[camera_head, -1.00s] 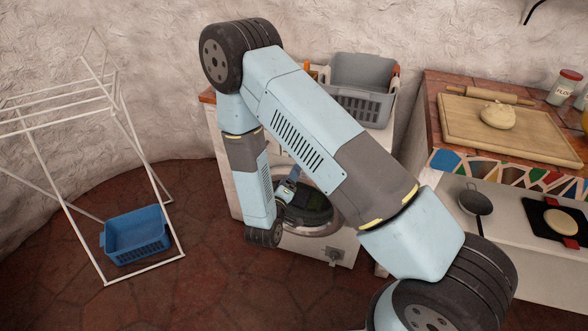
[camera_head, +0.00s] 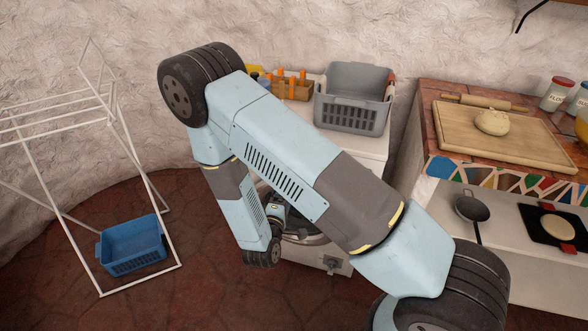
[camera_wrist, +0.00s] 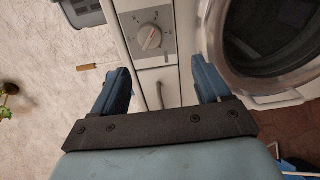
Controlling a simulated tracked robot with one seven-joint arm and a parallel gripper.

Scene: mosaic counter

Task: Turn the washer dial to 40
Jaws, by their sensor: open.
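The washer dial (camera_wrist: 149,37) is a round pale knob with a red pointer mark, on a light control panel in the wrist view. The numbers around it are too small to read. My gripper (camera_wrist: 161,70) is open and empty, its two blue fingers apart. The dial appears just beyond the fingertips, between their lines and nearer the left finger; I see no contact. The washer (camera_head: 345,150) stands behind my arm in the head view, which hides the dial and my fingertips. Its round door (camera_wrist: 232,72) is right of the panel in the wrist view.
A grey basket (camera_head: 352,108) and a wooden box (camera_head: 292,88) stand on the washer. A counter with a board (camera_head: 520,140) is at right. A white drying rack (camera_head: 122,150) and a blue basket (camera_head: 132,250) are at left on open floor.

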